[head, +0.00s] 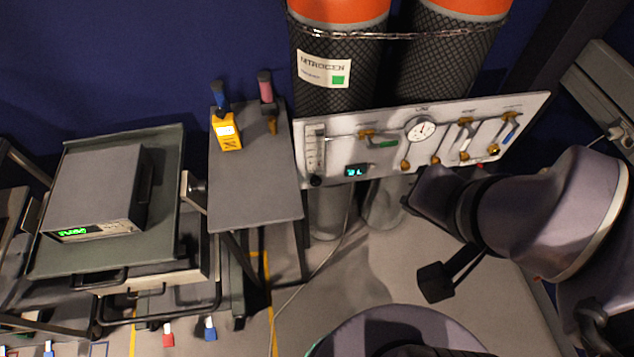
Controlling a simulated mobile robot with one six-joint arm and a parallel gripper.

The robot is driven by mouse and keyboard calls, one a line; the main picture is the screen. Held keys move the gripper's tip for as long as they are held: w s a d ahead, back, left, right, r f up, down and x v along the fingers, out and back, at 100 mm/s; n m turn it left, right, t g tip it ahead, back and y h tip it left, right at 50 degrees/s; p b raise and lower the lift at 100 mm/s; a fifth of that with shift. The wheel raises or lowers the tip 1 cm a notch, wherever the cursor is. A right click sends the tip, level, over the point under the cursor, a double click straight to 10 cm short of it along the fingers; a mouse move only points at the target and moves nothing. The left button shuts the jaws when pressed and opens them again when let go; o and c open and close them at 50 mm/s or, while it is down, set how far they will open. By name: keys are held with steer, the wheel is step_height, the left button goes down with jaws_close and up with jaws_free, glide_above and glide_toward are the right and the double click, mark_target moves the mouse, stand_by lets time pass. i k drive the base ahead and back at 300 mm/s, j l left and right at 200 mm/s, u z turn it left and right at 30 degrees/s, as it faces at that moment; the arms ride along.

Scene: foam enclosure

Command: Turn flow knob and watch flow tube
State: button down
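A white panel (390,150) stands in front of two gas cylinders. At its left end is an upright clear flow tube (315,148) with scale marks. The marks and any float are too small to read. A black round flow knob (316,181) sits at the foot of the tube. A small dark display (355,171) with cyan digits is to the right of the knob. My gripper (415,198) is at the panel's lower edge, right of the knob and well apart from it. Its dark fingers are seen edge-on, so their opening is unclear.
A round gauge (421,129) and several brass valves with coloured handles fill the panel's right part. A grey side table (255,185) with a yellow handheld meter (226,131) stands left of it. A cart with a grey instrument (95,195) is further left. The floor below the panel looks open.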

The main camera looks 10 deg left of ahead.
mark_target(316, 181)
steer(key=j+z, duration=0.35)
steer(key=k+j+z, duration=0.15)
steer(key=j+z, duration=0.2)
steer(key=k+j+z, duration=0.15)
steer(key=z, duration=0.2)
steer(key=j, duration=0.1)
